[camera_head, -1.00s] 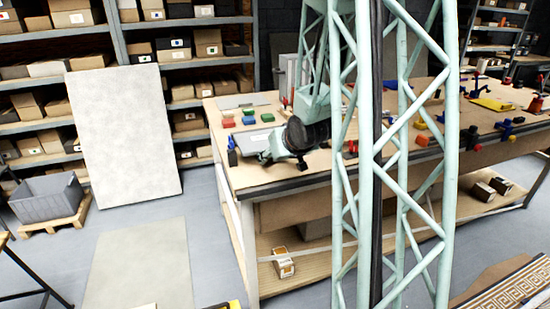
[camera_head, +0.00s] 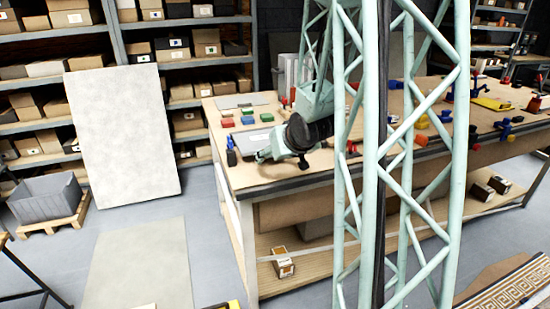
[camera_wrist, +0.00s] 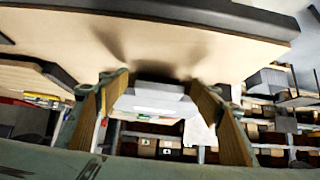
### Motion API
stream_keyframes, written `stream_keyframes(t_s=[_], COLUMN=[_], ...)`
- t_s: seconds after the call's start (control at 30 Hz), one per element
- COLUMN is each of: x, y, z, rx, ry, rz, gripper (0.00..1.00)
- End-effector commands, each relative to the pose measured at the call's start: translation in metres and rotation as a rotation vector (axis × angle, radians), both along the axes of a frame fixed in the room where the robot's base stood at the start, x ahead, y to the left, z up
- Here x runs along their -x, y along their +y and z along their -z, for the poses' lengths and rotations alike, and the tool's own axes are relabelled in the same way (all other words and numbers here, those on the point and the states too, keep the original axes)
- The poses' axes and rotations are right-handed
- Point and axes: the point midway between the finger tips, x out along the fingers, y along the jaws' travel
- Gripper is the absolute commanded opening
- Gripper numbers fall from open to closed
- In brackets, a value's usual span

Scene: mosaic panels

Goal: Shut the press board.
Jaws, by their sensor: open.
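My gripper (camera_head: 264,158) hangs low over the left end of the wooden workbench (camera_head: 290,178), near its front edge. In the wrist view its two fingers (camera_wrist: 160,118) stand wide apart. A flat grey board (camera_head: 252,138) lies on the bench just behind the gripper, partly hidden by it; it may be the press board, but I cannot tell for sure. In the wrist view a pale grey, slab-like thing (camera_wrist: 152,103) shows between the fingers, beyond their tips. I cannot tell whether anything touches it.
Red, green and blue blocks (camera_head: 246,113) sit behind the gripper. A second grey plate (camera_head: 240,101) lies at the bench's far left. Dark upright items (camera_head: 231,150) stand left of the gripper. Coloured tools (camera_head: 503,127) lie to the right. A large pale panel (camera_head: 125,130) leans on the shelves.

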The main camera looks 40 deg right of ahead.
Motion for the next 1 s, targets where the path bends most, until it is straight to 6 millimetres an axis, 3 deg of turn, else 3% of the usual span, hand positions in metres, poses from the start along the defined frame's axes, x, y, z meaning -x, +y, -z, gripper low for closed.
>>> stream_keyframes(t_s=[1.0], x=[0.056], y=[0.024], z=[-0.055], rx=[0.000], ry=[0.001], rz=[0.001], gripper=[0.59])
